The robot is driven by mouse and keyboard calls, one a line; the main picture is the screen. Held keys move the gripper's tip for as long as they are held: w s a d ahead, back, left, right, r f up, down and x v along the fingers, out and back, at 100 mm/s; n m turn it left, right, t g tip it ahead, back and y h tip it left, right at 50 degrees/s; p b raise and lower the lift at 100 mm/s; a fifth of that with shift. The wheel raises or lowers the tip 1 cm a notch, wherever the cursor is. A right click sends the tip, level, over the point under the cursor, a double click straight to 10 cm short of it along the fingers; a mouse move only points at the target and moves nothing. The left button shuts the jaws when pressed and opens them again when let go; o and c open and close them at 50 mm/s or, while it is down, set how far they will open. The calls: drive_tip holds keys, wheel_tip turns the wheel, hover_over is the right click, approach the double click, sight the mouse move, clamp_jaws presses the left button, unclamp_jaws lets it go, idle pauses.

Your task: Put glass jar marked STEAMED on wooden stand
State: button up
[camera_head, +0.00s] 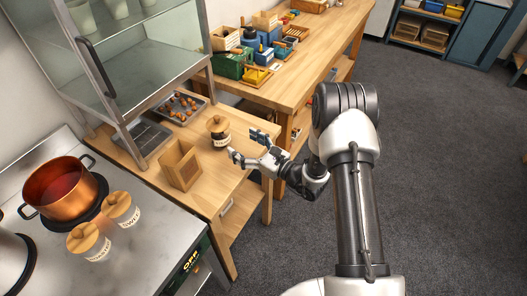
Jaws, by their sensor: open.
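A glass jar with a round wooden lid and dark contents (218,138) stands upright on the wooden side table; its label is too small to read. My gripper (243,145) is open and empty, just to the right of this jar, fingers pointing left towards it. Two more lidded, labelled jars, one in front (89,242) and one behind (122,209), stand on the steel stove top; I cannot read which is marked STEAMED. An open-topped wooden box-like holder (180,165) stands left of the first jar; I cannot tell if it is the wooden stand.
A copper pot (64,188) sits on the stove beside the two jars. A tray of chestnuts (182,107) lies behind the first jar, under a glass-sided cabinet (135,50). A longer workbench (300,75) holds boxes and tools. Grey floor (440,180) is clear at right.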

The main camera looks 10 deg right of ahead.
drive_tip(key=s+a+r+n+g+y, duration=0.2)
drive_tip(key=s+a+r+n+g, duration=0.15)
drive_tip(key=r, duration=0.25)
drive_tip(key=s+a+r+n+g+y, duration=0.1)
drive_tip(key=s+a+r+n+g, duration=0.15)
drive_tip(key=r+n, duration=0.2)
drive_tip(key=s+a+r+n+g+h, duration=0.2)
drive_tip(key=s+r+n+g, duration=0.5)
drive_tip(key=s, duration=0.6)
drive_tip(key=s+d+r+n+h, duration=0.1)
drive_tip(key=s+d+n+h, duration=0.3)
drive_tip(key=s, duration=0.2)
drive_tip(key=s+d+r+n+h, duration=0.1)
drive_tip(key=s+d+n+h, duration=0.25)
drive_tip(key=s, duration=0.35)
drive_tip(key=s+d+r+n+t+h, duration=0.1)
drive_tip(key=s+d+n+t+h, duration=0.1)
drive_tip(key=d, duration=0.4)
drive_tip(key=s+d+r+n+t+h, duration=0.1)
drive_tip(key=d+n+t+h, duration=0.1)
drive_tip(key=d, duration=0.4)
drive_tip(key=shift+s+r+t+h, duration=0.3)
drive_tip(key=shift+s+t+h, duration=0.15)
drive_tip(key=shift+h, duration=0.7)
drive_tip(key=shift+n, duration=0.25)
